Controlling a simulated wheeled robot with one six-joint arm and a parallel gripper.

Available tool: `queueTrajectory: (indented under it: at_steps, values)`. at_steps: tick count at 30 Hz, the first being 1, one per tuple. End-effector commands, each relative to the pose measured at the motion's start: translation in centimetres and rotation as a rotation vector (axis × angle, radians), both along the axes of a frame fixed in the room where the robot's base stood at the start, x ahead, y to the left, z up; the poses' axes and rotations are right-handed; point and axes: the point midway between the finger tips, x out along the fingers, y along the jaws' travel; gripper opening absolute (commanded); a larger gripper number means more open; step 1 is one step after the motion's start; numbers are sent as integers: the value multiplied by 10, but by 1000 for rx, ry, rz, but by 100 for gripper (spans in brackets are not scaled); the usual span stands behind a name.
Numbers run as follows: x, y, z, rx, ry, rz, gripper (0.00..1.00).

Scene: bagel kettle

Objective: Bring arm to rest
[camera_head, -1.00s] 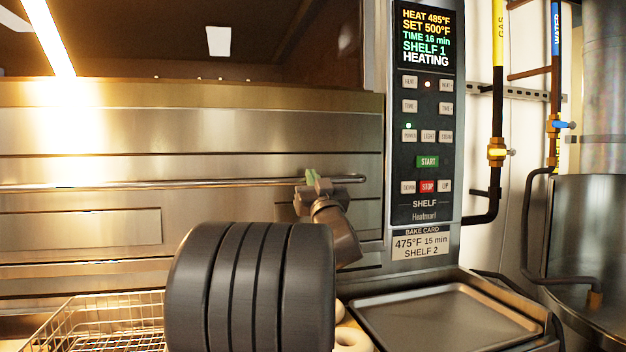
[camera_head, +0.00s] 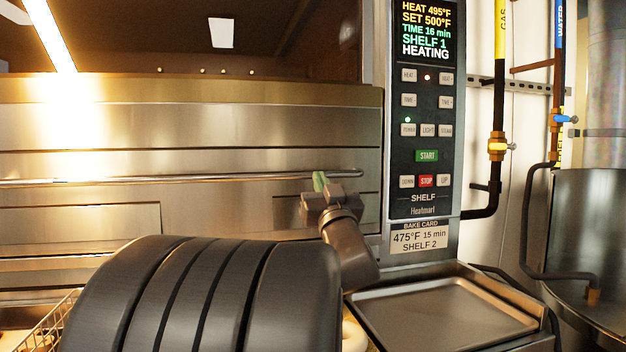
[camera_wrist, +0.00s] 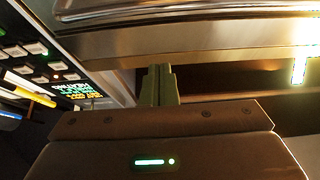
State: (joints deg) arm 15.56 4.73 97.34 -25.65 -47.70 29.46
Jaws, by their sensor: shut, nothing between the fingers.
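My gripper (camera_head: 319,180) is in front of the steel oven door (camera_head: 90,130), just left of the control panel (camera_head: 427,125). Its green fingers point up and lie close together, with nothing between them. In the wrist view the shut fingers (camera_wrist: 159,85) stand in front of the oven's metal edge. My dark ribbed arm fills the lower middle of the head view and hides much of what lies behind it. The oven display (camera_head: 427,33) reads heat 495°F, set 500°F, shelf 1, heating.
An empty dark tray (camera_head: 445,315) lies at the lower right. A wire basket (camera_head: 40,325) is partly hidden at the lower left. A bagel (camera_head: 354,338) shows beside my arm. The oven handle (camera_head: 150,179) runs behind my gripper. Pipes (camera_head: 497,150) and a steel kettle (camera_head: 590,230) stand at right.

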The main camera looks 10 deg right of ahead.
Motion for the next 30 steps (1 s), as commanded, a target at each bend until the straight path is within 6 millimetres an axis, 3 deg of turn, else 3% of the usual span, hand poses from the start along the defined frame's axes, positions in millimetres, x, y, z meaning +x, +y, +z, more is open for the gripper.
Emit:
queueTrajectory:
  at_steps: [14,20,30]
  values:
    - [1,0,1,0,-1,1,0]
    - [23,3,15,-1,-1,2,0]
    - [79,8,44,-1,0,1,0]
